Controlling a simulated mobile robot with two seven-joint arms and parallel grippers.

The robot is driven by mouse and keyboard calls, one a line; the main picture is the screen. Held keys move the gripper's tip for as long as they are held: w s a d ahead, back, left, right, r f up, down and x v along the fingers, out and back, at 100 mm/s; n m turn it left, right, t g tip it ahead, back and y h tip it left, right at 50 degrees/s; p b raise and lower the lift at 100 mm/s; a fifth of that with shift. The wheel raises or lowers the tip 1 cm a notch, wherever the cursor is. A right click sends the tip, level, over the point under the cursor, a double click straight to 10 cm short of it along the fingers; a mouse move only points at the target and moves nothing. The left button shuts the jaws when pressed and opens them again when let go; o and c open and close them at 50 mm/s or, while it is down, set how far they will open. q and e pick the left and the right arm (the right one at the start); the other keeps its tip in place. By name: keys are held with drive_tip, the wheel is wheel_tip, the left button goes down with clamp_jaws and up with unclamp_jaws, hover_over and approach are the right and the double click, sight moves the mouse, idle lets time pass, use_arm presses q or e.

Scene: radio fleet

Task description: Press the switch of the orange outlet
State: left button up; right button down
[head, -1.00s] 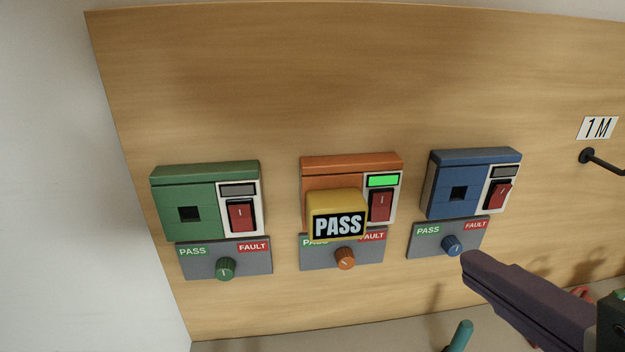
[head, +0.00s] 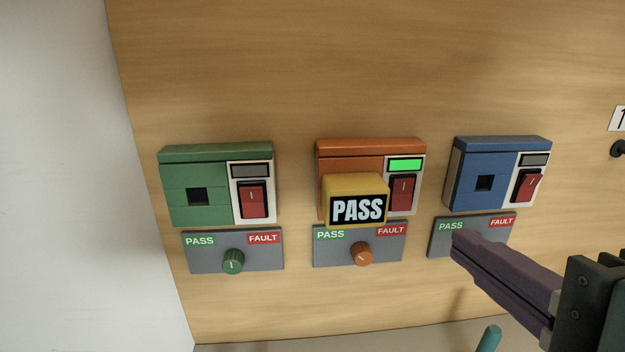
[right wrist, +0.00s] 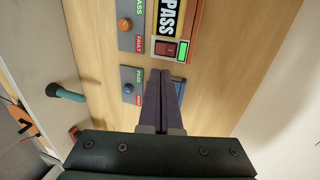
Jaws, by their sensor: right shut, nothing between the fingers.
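The orange outlet (head: 370,146) is on the wooden panel between the green and blue outlets. Its red rocker switch (head: 402,193) sits on a white plate at its right, under a lit green lamp (head: 405,165). A yellow tester (head: 357,187) reading PASS is plugged into its left part. In the right wrist view the switch (right wrist: 166,49) shows ahead of the fingers. My right gripper (head: 457,240) is shut and empty, in front of the blue outlet's grey label plate, below and right of the orange switch. My left gripper is not in view.
The green outlet (head: 190,180) is at left and the blue outlet (head: 483,185) at right, both with dark lamps. Knobs on PASS/FAULT plates sit below; the orange knob (head: 361,254) is nearest. A teal handle (head: 488,339) stands at the bottom.

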sight(405, 204)
drive_tip(key=x, duration=1.1)
drive_tip(key=shift+w+f, duration=0.1)
drive_tip(key=shift+w, duration=0.05)
drive_tip(key=shift+d, duration=0.1)
